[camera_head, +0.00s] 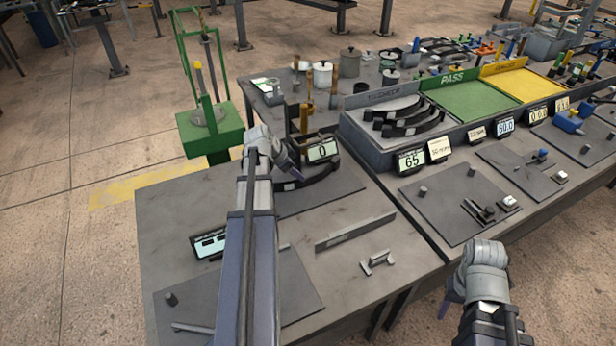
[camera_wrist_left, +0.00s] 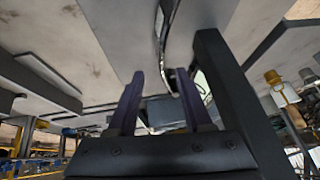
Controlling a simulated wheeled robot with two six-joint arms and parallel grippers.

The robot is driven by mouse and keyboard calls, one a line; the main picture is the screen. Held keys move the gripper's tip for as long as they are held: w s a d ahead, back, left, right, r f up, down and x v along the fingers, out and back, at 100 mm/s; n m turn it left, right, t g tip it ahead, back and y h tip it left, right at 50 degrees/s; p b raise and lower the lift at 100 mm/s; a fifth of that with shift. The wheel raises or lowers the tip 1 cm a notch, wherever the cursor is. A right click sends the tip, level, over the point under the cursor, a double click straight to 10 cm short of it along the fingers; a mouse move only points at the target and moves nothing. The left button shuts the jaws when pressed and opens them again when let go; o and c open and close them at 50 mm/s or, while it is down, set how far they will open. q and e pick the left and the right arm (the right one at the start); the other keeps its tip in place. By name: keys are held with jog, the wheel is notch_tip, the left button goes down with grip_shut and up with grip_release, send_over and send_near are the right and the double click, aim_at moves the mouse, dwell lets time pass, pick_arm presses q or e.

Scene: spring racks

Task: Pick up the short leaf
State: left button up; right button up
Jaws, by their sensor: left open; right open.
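A dark curved leaf (camera_head: 318,176) lies on the plate by the display reading 0, beside my left gripper (camera_head: 296,172). The gripper covers part of it. In the left wrist view, the two fingers of my left gripper (camera_wrist_left: 158,100) stand apart, with a thin curved strip (camera_wrist_left: 163,35) beyond them, seen nearly edge-on. I cannot tell whether they touch it. More dark curved leaves (camera_head: 410,122) lie stacked in the grey TO CHECK tray (camera_head: 352,128). I cannot tell for sure which leaf is the short one. My right gripper (camera_head: 450,295) is open over the front right, apart from the leaves.
The display reading 0 (camera_head: 322,151) stands just right of my left gripper. A grey upright bar (camera_head: 355,230) and a small metal piece (camera_head: 378,262) are on the near table. A display reading 65 (camera_head: 411,161) stands before the tray. A green stand (camera_head: 210,125) is behind left.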

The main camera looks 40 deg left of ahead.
aim_at(305, 187)
pick_arm(q)
jog(key=shift+f+b, duration=0.35)
jog(key=shift+b, duration=0.05)
jog(key=shift+b+x, duration=0.8)
jog(key=shift+x, duration=0.3)
jog(key=shift+r, duration=0.2)
jog(key=b+x, duration=0.4)
jog(key=x, duration=0.1)
jog(key=shift+f, duration=0.2)
jog(key=shift+r, duration=0.1)
jog(key=shift+c, duration=0.2)
grip_shut()
